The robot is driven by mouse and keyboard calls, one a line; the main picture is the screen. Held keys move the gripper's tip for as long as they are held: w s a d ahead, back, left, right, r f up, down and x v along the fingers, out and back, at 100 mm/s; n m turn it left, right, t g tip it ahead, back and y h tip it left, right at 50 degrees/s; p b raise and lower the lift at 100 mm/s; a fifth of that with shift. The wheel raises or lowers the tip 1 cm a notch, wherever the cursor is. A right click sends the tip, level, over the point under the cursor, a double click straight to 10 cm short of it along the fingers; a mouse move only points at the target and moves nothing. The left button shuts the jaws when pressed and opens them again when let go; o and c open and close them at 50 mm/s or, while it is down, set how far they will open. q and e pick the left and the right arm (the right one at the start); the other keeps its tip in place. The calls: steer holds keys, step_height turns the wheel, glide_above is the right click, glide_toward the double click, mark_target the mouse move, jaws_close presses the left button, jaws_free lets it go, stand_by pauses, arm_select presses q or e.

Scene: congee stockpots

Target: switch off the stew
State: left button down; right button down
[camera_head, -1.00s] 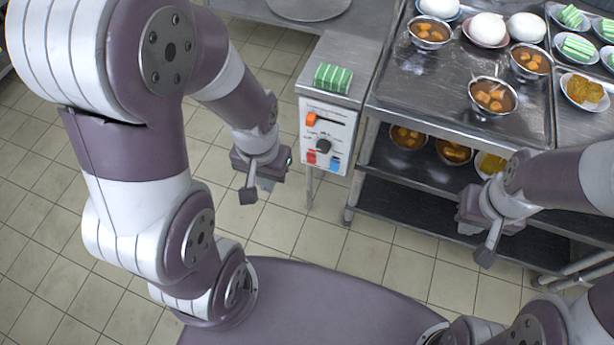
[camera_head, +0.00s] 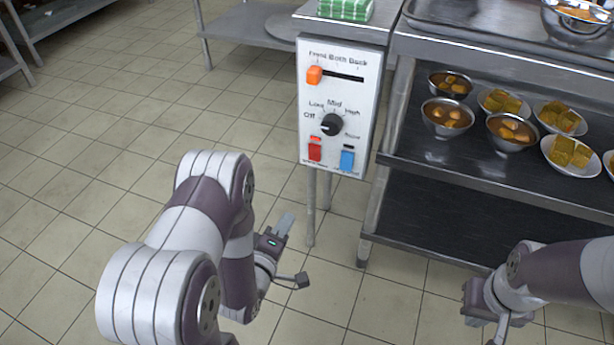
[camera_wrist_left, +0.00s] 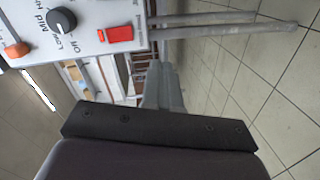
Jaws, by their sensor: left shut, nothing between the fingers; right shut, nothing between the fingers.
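A white control panel (camera_head: 341,90) hangs at the end of the steel counter. Its orange slider (camera_head: 314,76) sits at the left, under "Front". Its black knob (camera_head: 331,124) has marks from Off to High; I cannot tell its exact setting. A red switch (camera_head: 315,150) has a lit red light above it, and a blue switch (camera_head: 347,160) has a dark one. My left gripper (camera_head: 286,224) is shut and empty, below and left of the panel, apart from it. The left wrist view shows its fingers (camera_wrist_left: 163,88) and the red switch (camera_wrist_left: 119,34). My right gripper (camera_head: 473,295) is shut, low at right.
A steel rack (camera_head: 385,190) stands right of the panel, with bowls (camera_head: 447,118) and plates of food (camera_head: 570,155) on its shelf. A green striped block (camera_head: 345,10) lies on the counter above the panel. The tiled floor at left is clear.

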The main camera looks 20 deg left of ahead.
arm_select(q)
step_height(320, 180, up, 5)
steer(key=n+t, duration=0.2)
steer(key=shift+w+r+n+t, duration=0.15)
steer(key=shift+n+t, duration=0.25)
steer(key=shift+w, duration=0.1)
steer(key=b, duration=0.7)
glide_toward(312, 150)
steer(key=w, duration=0.6)
steer(key=shift+r, duration=0.15)
steer(key=shift+w+r, duration=0.2)
steer(key=shift+w, duration=0.2)
